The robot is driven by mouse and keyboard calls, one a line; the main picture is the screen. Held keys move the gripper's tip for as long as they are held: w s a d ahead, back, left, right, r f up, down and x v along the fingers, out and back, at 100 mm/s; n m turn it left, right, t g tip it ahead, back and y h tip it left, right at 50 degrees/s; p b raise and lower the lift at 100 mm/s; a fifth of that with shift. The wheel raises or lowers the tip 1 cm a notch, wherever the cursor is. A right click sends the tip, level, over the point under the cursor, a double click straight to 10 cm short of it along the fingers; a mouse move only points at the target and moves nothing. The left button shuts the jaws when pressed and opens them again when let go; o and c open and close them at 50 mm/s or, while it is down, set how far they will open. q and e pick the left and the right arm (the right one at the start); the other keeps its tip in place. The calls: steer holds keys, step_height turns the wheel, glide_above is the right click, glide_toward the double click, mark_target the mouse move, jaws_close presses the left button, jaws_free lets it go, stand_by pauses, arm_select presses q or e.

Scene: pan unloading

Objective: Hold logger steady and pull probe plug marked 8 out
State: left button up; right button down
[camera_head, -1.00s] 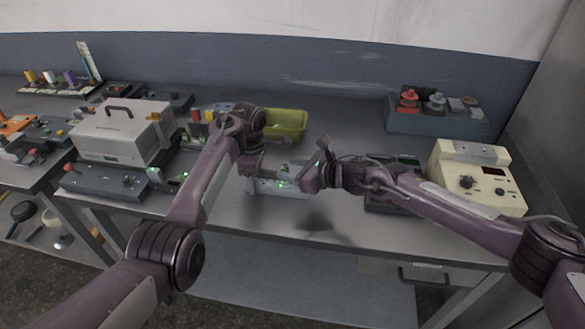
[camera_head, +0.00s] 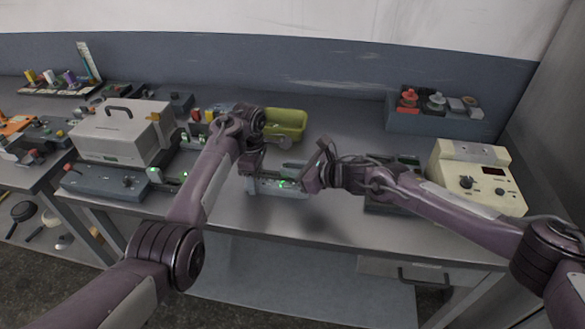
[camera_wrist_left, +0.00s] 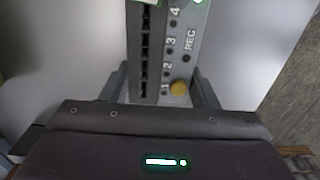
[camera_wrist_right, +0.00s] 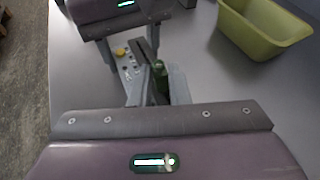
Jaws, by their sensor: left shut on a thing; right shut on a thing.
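The logger (camera_head: 264,188) is a pale grey box on the table in front of me. My left gripper (camera_wrist_left: 161,88) is shut across the logger's end near that button. My right gripper (camera_wrist_right: 159,88) is shut on a dark green plug (camera_wrist_right: 158,70) at the logger's other part. The plug's number is not readable, and I cannot tell whether it is still seated.
A yellow-green bin (camera_head: 287,124) stands behind the logger. A cream meter box (camera_head: 474,178) is at the right, and a grey case (camera_head: 120,136) with a handle is at the left. A blue-grey block (camera_head: 437,121) with knobs stands at the back right. The table front is clear.

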steer(key=shift+a+r, duration=0.1)
steer(key=shift+r, duration=0.35)
steer(key=shift+s+r, duration=0.1)
steer(key=shift+r, duration=0.4)
steer(key=shift+s+r, duration=0.1)
steer(key=shift+r, duration=0.95)
arm_select(q)
steer(key=o, duration=1.3)
